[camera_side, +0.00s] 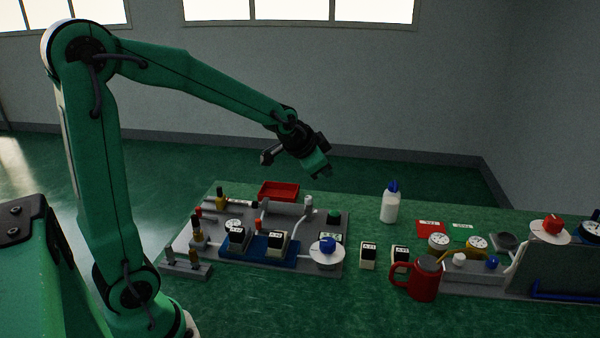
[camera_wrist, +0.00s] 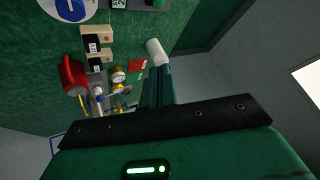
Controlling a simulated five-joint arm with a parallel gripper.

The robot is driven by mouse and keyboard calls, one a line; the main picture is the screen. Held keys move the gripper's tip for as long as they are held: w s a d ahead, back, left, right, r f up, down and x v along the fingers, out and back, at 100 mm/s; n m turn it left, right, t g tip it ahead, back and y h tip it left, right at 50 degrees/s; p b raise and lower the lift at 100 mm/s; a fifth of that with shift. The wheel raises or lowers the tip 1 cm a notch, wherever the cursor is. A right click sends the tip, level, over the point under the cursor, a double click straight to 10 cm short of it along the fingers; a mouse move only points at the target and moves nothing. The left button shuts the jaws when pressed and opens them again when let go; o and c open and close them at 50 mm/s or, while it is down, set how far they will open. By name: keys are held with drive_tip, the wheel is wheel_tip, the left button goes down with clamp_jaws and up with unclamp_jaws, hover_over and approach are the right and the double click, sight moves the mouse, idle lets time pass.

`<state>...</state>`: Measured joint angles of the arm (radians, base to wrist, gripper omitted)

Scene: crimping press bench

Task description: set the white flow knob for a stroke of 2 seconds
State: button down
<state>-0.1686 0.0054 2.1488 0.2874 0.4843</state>
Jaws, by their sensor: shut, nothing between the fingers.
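A small white knob (camera_side: 459,260) stands on a low grey block at the right of the bench, beside a blue knob (camera_side: 491,263). Its setting is too small to read. Another white, grey-based post (camera_side: 308,203) stands at the back of the left plate; I cannot tell its function. My gripper (camera_side: 322,171) is shut and empty, high above the back of the bench, left of the white knob and well apart from it.
A white dial with a blue knob (camera_side: 326,248) sits on the left plate, near several black-and-cream modules (camera_side: 368,254). A red mug (camera_side: 424,280) stands close in front of the white knob. A white bottle (camera_side: 390,205) and gauges (camera_side: 438,241) stand behind. A red tray (camera_side: 279,191) is at the back.

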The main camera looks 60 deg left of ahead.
drive_tip(key=m+t, duration=0.1)
drive_tip(key=m, duration=0.1)
hover_over(331, 213)
wheel_tip(331, 213, down, 7)
drive_tip(key=shift+d+y, duration=0.15)
drive_tip(key=shift+y, duration=0.25)
drive_tip(key=shift+w+f, duration=0.1)
drive_tip(key=shift+f, duration=0.05)
drive_tip(key=shift+f, duration=4.25)
drive_tip(key=shift+f, duration=0.2)
drive_tip(key=shift+f, duration=0.25)
